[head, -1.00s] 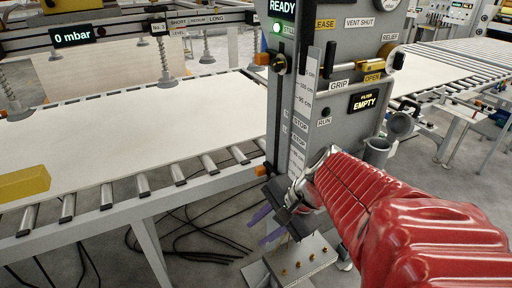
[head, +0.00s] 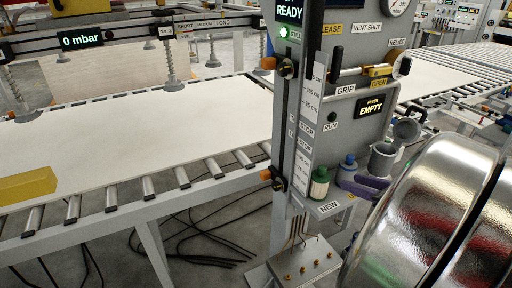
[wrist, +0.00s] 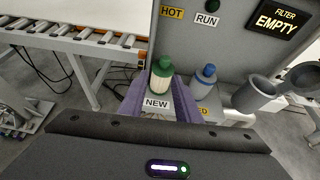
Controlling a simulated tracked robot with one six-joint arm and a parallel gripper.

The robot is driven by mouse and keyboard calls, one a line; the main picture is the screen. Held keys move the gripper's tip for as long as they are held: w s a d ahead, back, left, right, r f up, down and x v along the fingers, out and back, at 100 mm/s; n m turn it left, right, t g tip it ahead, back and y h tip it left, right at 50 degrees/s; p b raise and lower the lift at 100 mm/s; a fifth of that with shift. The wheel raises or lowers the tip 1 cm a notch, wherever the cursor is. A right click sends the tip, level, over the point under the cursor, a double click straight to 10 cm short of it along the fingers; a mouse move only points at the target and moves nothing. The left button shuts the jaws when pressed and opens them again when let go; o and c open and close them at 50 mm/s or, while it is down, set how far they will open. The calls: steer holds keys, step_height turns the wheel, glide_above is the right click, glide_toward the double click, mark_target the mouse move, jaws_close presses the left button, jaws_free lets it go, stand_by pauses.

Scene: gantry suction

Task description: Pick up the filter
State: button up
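The filter with a green cap and pale body (head: 319,184) stands upright on a small shelf marked NEW; it also shows in the wrist view (wrist: 162,78). A second filter with a blue cap (wrist: 206,75) stands to its right, by a partly hidden label ending in "ED". My gripper (wrist: 160,88) is open, its purple fingers apart and pointing at the green-capped filter, which shows between them. In the head view one purple finger (head: 366,188) shows just right of that filter. I cannot tell whether the tips reach past its sides.
A grey cup (head: 382,160) with its lid swung open stands right of the filters, under a display reading FILTER EMPTY (head: 369,106). The grey control column (head: 345,135) rises behind the shelf. A roller conveyor with a white sheet (head: 130,125) lies to the left.

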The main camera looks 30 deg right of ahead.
steer(key=shift+s+d+r+m+h, duration=0.1)
steer(key=shift+s+d+m+h, duration=0.2)
steer(key=shift+d, duration=0.15)
glide_toward(325, 170)
steer(key=shift+x, duration=2.15)
steer(key=shift+x, duration=2.6)
steer(key=shift+d, duration=0.1)
steer(key=shift+c, duration=0.5)
jaws_close()
